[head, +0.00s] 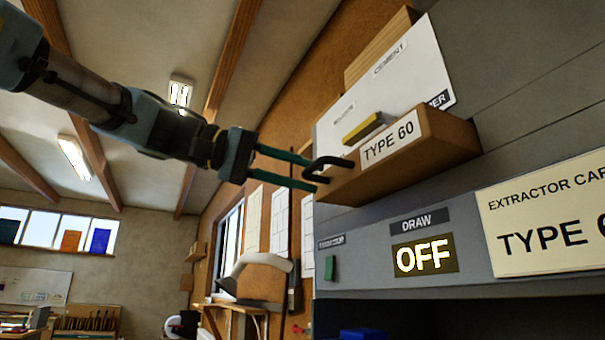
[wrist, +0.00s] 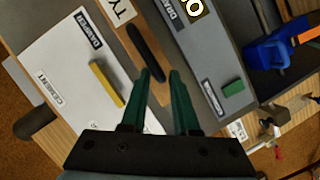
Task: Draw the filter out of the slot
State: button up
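The filter shows as a brown wood-faced front (head: 420,155) with a white "TYPE 60" label and a black handle (head: 335,160). It sits at the grey extractor housing, and its slot is hidden behind it. In the wrist view the brown face (wrist: 122,45) and the black handle (wrist: 146,52) lie just beyond my fingertips. My gripper (head: 314,176) has two green fingers, parted, with the near end of the handle between them in the picture. The wrist view shows the same gap between the fingertips (wrist: 160,74). I cannot tell whether either finger touches the handle.
A white board (head: 385,75) with a yellow block (head: 368,127) is above the filter. Below are the "DRAW OFF" sign (head: 425,255), a green switch (head: 330,267) and a cream "TYPE 6" card (head: 555,215). The space left of the housing is open.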

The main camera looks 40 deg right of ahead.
jog(key=o, duration=0.3)
